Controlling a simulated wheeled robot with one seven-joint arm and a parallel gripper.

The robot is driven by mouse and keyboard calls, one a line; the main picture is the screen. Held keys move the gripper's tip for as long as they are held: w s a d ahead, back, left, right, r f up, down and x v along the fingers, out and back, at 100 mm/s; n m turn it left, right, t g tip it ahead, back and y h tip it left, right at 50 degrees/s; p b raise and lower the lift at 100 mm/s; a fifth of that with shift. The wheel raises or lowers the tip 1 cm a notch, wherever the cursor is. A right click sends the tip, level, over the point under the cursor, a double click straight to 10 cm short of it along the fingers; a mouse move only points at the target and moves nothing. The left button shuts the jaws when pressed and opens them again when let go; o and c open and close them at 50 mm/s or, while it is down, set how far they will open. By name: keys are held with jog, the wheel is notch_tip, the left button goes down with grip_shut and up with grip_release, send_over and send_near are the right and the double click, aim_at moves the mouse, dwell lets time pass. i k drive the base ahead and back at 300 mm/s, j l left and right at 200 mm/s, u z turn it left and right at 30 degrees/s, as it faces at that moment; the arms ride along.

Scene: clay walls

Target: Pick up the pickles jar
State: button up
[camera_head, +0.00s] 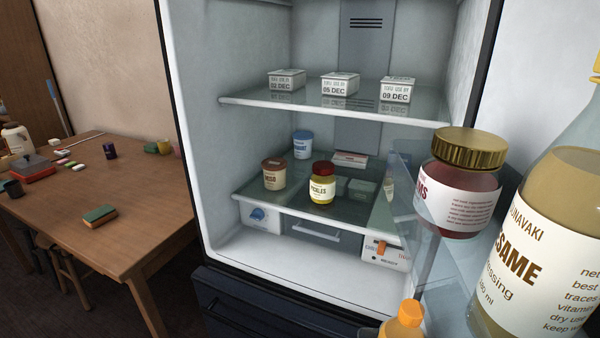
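The pickles jar (321,189) is a small yellow-green jar with a red lid and a white label. It stands upright on the glass lower shelf (348,212) of the open fridge, near the shelf's front edge. A miso tub (273,174) with a brown lid stands just left of it. A white tub with a blue lid (303,145) is behind. My gripper is not in view.
The open door at right holds a gold-lidded jar (459,190), a sesame dressing bottle (540,240) and an orange-capped bottle (404,322). Dated boxes (340,84) sit on the upper shelf (300,100). A wooden table (150,215) with small items is at left.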

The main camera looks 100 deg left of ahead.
aim_at(322, 179)
jog(key=u, duration=2.35)
jog(key=i+j+z, duration=0.15)
jog(key=j, duration=0.25)
jog(key=i, duration=0.05)
